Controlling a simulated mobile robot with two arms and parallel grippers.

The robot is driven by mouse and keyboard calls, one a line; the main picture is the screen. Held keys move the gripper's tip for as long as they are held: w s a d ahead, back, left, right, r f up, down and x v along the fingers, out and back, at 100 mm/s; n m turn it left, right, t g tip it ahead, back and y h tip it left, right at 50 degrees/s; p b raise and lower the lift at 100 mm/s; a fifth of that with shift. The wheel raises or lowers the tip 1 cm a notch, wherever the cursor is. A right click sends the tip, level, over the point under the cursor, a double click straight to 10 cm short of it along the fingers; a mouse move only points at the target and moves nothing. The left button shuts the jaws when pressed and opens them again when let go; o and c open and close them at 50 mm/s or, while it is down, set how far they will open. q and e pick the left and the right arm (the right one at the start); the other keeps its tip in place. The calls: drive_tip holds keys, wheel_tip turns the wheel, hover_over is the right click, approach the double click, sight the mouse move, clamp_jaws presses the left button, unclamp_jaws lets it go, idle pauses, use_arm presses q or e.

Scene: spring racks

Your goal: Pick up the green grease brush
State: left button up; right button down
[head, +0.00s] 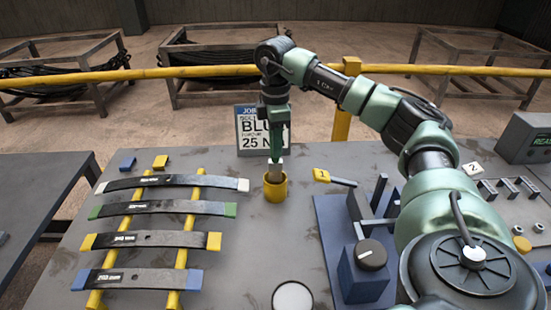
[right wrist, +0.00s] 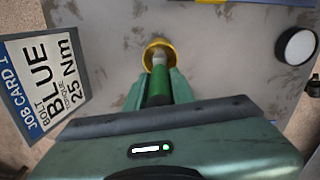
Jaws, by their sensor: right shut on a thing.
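The green grease brush (right wrist: 159,84) stands upright in the yellow pot (head: 275,188). Its pale lower part (head: 275,172) goes down into the pot's mouth, and its tip is hidden inside. My right gripper (head: 277,150) points straight down above the pot and is shut on the green handle. In the right wrist view the two fingers (right wrist: 159,90) lie on either side of the handle, and the yellow pot (right wrist: 158,46) shows beyond them. My left gripper is not in view.
A job card (head: 259,130) stands behind the pot. Leaf springs (head: 150,208) lie on yellow rails to the left. A yellow-tagged tool (head: 335,178) and a blue fixture (head: 360,270) are to the right. A white-topped round object (head: 292,297) is at the front. Grey tabletop surrounds the pot.

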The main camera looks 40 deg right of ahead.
wheel_tip(320, 180, up, 8)
drive_tip(key=shift+f, duration=0.25)
wheel_tip(320, 180, up, 5)
drive_tip(key=shift+f+p, duration=0.1)
drive_tip(key=shift+p, duration=0.85)
drive_tip(key=shift+r+p, duration=0.3)
drive_tip(key=shift+r, duration=0.55)
drive_tip(key=shift+a, duration=0.1)
